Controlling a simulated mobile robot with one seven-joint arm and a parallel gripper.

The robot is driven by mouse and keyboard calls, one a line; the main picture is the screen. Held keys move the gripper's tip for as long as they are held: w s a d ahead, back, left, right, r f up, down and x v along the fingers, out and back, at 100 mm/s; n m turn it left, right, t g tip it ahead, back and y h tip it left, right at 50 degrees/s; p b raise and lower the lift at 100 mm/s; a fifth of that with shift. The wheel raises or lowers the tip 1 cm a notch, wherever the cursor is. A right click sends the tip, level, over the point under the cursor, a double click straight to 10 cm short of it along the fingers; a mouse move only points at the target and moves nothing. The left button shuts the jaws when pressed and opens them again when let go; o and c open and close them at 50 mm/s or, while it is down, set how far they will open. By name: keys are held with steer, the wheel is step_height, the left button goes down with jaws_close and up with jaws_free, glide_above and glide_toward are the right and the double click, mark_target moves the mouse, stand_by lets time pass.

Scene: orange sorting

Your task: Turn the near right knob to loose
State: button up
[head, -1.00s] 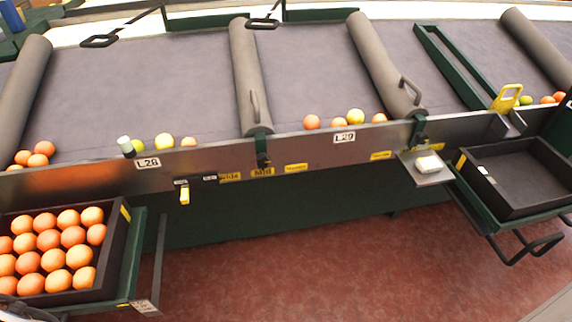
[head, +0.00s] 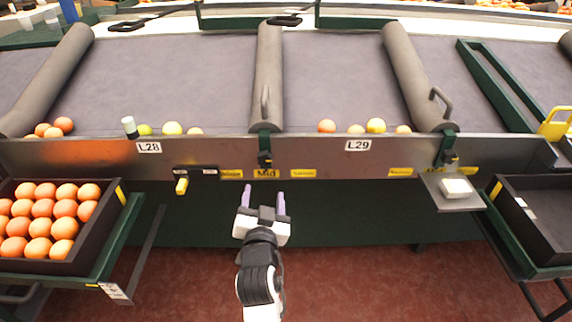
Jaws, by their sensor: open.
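A black knob (head: 447,157) on a dark green clamp sits on the metal front rail, at the near end of the right grey padded divider. A similar black knob (head: 265,159) sits at the near end of the middle divider. Whether either is tight or loose is too small to tell. My gripper (head: 264,196) is open and empty, its two purple fingers pointing up toward the rail. It appears below the middle knob in the picture, apart from it, and well left of the right knob.
The metal rail (head: 330,171) fronts a grey belt with several oranges. A small shelf with a white block (head: 456,187) juts out below the right knob. A crate of oranges (head: 113,211) stands left, an empty black crate (head: 537,181) right. A yellow-handled switch (head: 181,186) hangs left.

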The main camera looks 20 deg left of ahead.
mark_target(265, 159)
steer(key=p+x, duration=0.2)
steer(key=x, duration=1.1)
steer(key=shift+w+a+r, duration=0.1)
steer(key=shift+w+a, duration=0.1)
steer(key=shift+c, duration=0.3)
steer(key=c, duration=0.9)
